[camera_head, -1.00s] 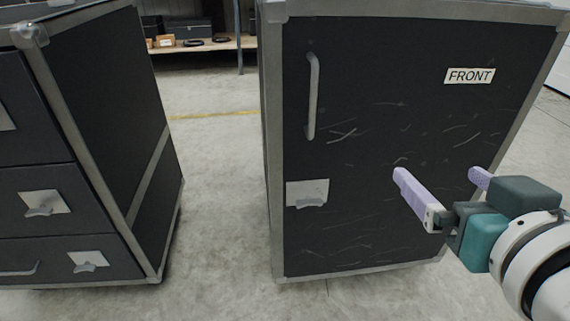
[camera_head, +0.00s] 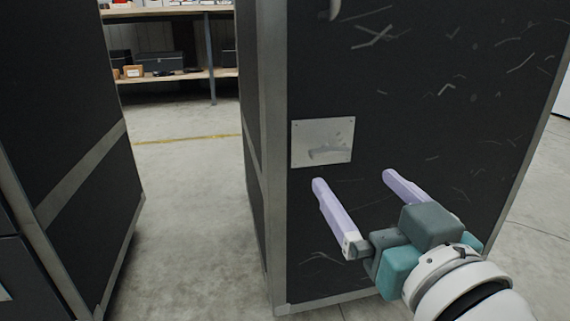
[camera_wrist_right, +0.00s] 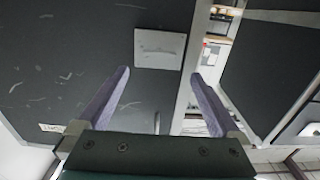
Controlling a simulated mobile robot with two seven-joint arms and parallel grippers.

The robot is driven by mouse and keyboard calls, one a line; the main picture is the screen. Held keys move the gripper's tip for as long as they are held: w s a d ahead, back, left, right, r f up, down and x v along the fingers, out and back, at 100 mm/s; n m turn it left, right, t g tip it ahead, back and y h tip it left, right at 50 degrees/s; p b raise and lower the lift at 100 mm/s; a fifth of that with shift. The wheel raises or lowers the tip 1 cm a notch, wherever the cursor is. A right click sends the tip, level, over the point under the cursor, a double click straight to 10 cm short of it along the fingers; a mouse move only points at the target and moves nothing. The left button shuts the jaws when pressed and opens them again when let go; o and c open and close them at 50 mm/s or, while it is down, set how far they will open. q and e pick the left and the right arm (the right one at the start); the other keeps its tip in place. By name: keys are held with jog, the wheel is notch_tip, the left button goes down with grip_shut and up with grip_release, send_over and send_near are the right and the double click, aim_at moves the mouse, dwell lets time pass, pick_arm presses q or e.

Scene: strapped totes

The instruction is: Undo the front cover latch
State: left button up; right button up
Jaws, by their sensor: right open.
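The front cover latch (camera_head: 322,143) is a light metal plate with a small tab, low on the left side of the black front cover (camera_head: 430,110). It also shows in the right wrist view (camera_wrist_right: 160,48), beyond and between the fingertips. My right gripper (camera_head: 352,178) is open and empty, with its lilac fingers apart. In the head view its fingertips appear just below and to the right of the latch plate, and no contact shows. In the right wrist view the gripper (camera_wrist_right: 160,75) points at the cover. My left gripper is out of view.
Another black case (camera_head: 75,130) with metal edging stands on the left. A strip of bare concrete floor (camera_head: 190,200) lies between the two cases. A shelf (camera_head: 175,77) with boxes stands at the back.

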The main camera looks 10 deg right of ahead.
aim_at(333, 153)
jog(key=w+b, duration=0.3)
jog(key=w, duration=0.5)
jog(key=shift+w+a, duration=0.1)
jog(key=shift+w+r, duration=0.1)
jog(key=shift+w, duration=0.3)
jog(key=c, duration=1.3)
